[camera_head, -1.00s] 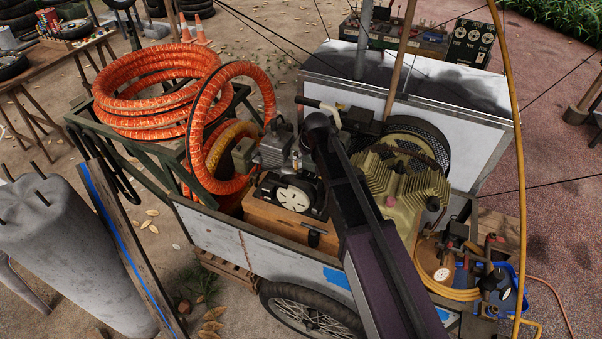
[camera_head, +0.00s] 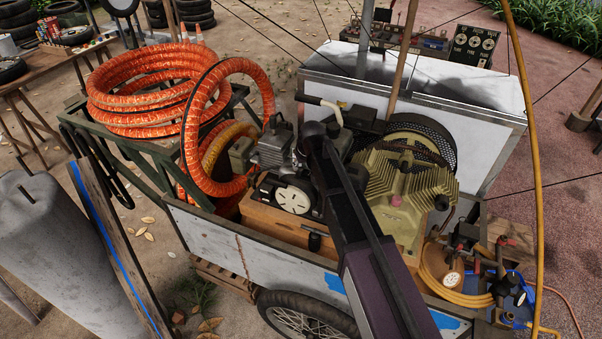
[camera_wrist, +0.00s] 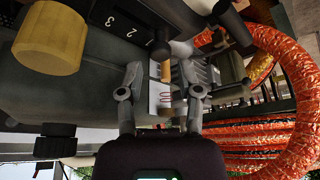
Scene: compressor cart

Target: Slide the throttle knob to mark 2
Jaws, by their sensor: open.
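In the wrist view a dark plate carries a small numbered scale (camera_wrist: 128,30); its digits are tilted and hard to read exactly. A dark knob (camera_wrist: 160,49), which looks like the throttle knob, stands at the scale's lower right end, by what looks like mark 1. My gripper (camera_wrist: 161,75) is open, its two fingers spread left and right just below the knob in the picture. The knob lies beyond the gap between the fingertips; I see no contact. In the head view my arm hides the knob and most of the gripper, over the compressor engine (camera_head: 275,148).
A tan cylindrical part (camera_wrist: 49,38) stands at the wrist view's upper left. Orange hose (camera_wrist: 285,85) loops at its right. In the head view, a finned olive compressor (camera_head: 405,190) is right of my arm, and the cart's side wall (camera_head: 205,235) is in front.

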